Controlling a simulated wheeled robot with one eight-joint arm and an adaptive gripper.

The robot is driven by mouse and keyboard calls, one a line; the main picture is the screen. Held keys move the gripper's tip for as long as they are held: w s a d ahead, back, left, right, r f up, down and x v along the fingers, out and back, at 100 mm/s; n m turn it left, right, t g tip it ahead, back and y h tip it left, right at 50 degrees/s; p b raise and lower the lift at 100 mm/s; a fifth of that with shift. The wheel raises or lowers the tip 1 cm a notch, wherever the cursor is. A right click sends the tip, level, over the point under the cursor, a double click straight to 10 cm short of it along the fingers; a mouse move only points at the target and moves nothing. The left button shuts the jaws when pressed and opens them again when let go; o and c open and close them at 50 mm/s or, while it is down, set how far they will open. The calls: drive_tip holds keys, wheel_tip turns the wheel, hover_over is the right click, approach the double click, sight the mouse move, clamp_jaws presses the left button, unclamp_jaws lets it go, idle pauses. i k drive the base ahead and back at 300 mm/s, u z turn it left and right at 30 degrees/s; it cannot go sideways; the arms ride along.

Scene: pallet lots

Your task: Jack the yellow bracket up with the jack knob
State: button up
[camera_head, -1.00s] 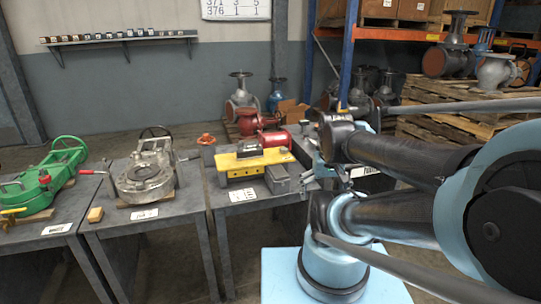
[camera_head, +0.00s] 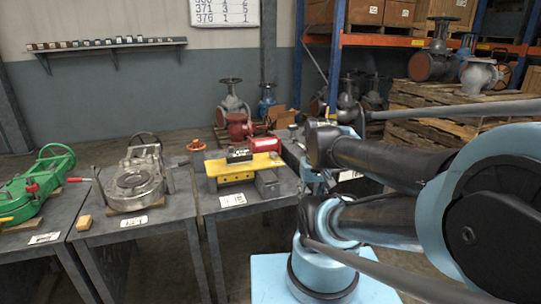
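The yellow bracket (camera_head: 262,165) lies flat on the right-hand work table, with a dark block (camera_head: 239,156) on top of it. A red cylinder (camera_head: 265,145) stands just behind the bracket. An orange-red handwheel knob (camera_head: 196,146) sits at the back left of the same table; I cannot tell if it is the jack knob. My gripper (camera_head: 312,178) seems to be at the table's right edge, right of the bracket and apart from it. It is small and partly hidden by my arm, so its fingers cannot be made out.
A grey block (camera_head: 267,183) sits at the bracket's front right. A grey valve (camera_head: 135,184) and a green valve (camera_head: 32,190) lie on the tables to the left. Pallets (camera_head: 440,110) and shelving stand at the right.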

sight(273, 154)
drive_tip(key=k, duration=1.1)
drive_tip(key=z, duration=0.55)
drive_tip(key=i, duration=1.35)
drive_tip(key=u, duration=0.55)
